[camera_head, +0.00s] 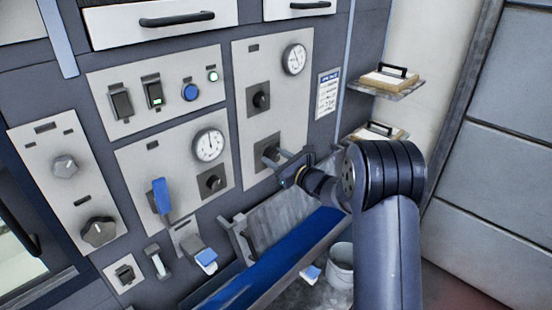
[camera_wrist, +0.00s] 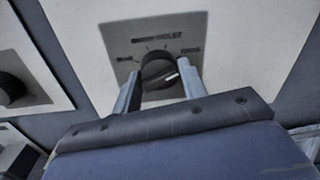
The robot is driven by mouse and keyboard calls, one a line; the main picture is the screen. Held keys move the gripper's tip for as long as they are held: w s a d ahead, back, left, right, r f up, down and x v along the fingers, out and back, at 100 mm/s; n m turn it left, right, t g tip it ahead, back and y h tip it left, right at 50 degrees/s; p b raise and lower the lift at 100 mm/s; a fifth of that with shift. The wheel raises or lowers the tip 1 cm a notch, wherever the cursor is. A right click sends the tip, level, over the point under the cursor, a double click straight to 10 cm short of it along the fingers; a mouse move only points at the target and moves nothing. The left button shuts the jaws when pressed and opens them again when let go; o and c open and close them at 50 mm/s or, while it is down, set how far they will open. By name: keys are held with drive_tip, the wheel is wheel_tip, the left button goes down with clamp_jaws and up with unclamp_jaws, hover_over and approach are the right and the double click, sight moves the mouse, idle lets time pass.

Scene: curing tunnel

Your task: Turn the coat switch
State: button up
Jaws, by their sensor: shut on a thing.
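A dark round switch (camera_wrist: 157,70) sits on a square plate in the light panel in the wrist view.
Another dark knob (camera_head: 261,99) and a round gauge (camera_head: 294,59) sit above on the same panel. A neighbouring panel holds a gauge (camera_head: 208,145), a knob (camera_head: 212,182) and a blue lever (camera_head: 161,195). A blue belt (camera_head: 285,260) runs below my arm. Shelves (camera_head: 388,87) stand right.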

drive_tip(key=shift+f+b, duration=0.2)
drive_tip(key=shift+b, duration=0.7)
drive_tip(key=n+y+b, duration=0.1)
drive_tip(key=n+b, duration=1.7)
drive_tip(key=b, duration=1.4)
drive_tip(key=shift+f+b, duration=0.15)
drive_tip(key=shift+b, duration=0.15)
drive_tip(key=shift+n, duration=0.4)
